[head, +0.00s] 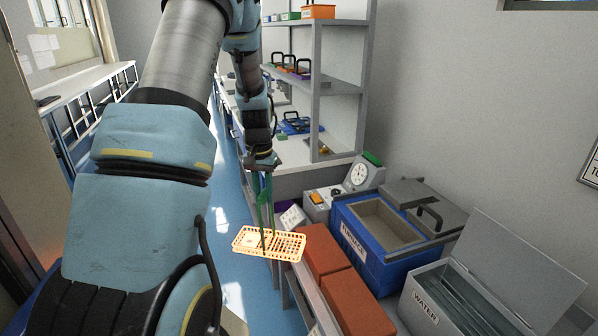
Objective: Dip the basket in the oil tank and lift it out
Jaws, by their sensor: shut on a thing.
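The basket (287,244) is a shallow mesh tray glowing pale orange, held in the air roughly level in the middle of the head view. My gripper (266,238) is above it, with long green prongs reaching down into the basket. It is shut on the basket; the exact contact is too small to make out. A small pale piece seems to lie in the basket's left part. No tank with a readable oil label shows. An open grey tank (455,300) marked WATER stands at the lower right, its lid raised.
A blue furnace box (362,262) with an open top stands right of the basket, its grey handled lid (425,205) beside it. Two red-brown blocks (325,252) lie between it and the basket. A dial tester (360,175) and shelves (345,85) stand behind. Blue floor is clear at left.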

